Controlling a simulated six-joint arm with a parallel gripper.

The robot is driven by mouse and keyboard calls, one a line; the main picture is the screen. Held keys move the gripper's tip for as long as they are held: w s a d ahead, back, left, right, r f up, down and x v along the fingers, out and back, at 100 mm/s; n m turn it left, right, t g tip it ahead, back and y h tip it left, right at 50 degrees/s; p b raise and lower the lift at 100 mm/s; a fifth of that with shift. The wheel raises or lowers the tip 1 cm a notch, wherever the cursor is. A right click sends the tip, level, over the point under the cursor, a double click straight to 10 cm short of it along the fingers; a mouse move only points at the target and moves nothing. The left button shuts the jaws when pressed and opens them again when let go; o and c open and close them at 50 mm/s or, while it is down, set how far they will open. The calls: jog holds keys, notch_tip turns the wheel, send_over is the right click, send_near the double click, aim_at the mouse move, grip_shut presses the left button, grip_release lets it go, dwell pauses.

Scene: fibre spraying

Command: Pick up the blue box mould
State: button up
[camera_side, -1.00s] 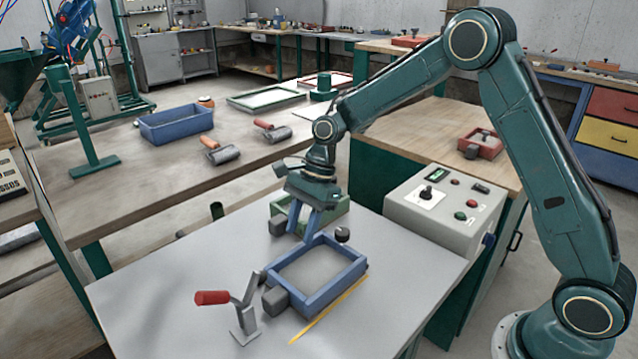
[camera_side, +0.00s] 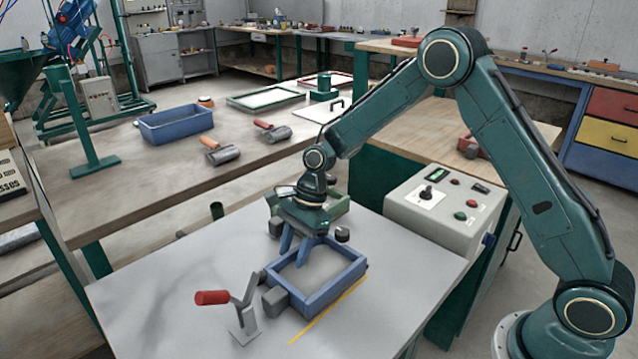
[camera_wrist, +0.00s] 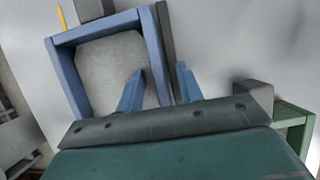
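The blue box mould (camera_side: 338,288) is a rectangular open frame lying flat on the grey table, with a grey block at its left corner. In the wrist view the mould (camera_wrist: 70,84) fills the upper left, and its grey inside shows. My gripper (camera_side: 293,256) is low over the mould's far-left side. In the wrist view the two blue fingers of my gripper (camera_wrist: 161,70) are apart, one over the inside of the frame and one outside its wall. The wall and a dark strip run between them. I cannot tell whether the fingers touch the wall.
A green mould (camera_side: 335,209) is close behind my gripper. A yellow strip (camera_side: 330,310) lies along the mould's right side. A control box (camera_side: 445,212) stands to the right. The table's front left is clear.

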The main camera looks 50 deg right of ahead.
dwell(0.4)
grip_shut()
jog(key=shift+r, duration=0.15)
dwell(1.1)
